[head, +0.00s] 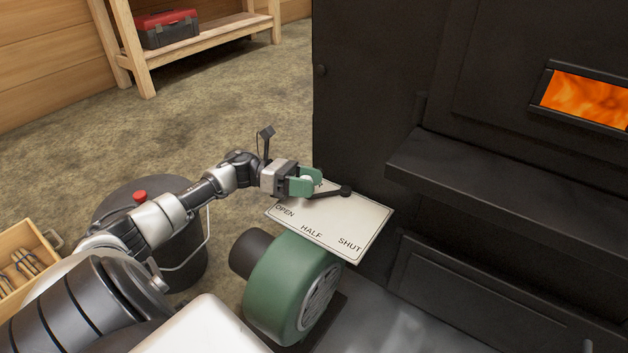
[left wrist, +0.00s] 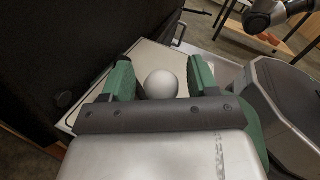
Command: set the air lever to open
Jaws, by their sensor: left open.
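The air lever (head: 327,193) is a dark bar that runs left from a round pivot on a white plate (head: 340,222) marked OPEN, HALF and SHUT. It lies toward the OPEN side of the plate; its exact setting is partly hidden by my gripper. My left gripper (head: 305,181), with green fingers, is at the lever's free end. In the left wrist view the lever's pale round knob (left wrist: 161,84) sits between the two open fingers (left wrist: 160,82), and gaps seem to show beside it. My right gripper is not in view.
The black evaporator (head: 365,100) with a glowing fire window (head: 590,98) stands right of the plate, its ledge (head: 500,175) jutting out. A green blower (head: 285,285) sits below the plate.

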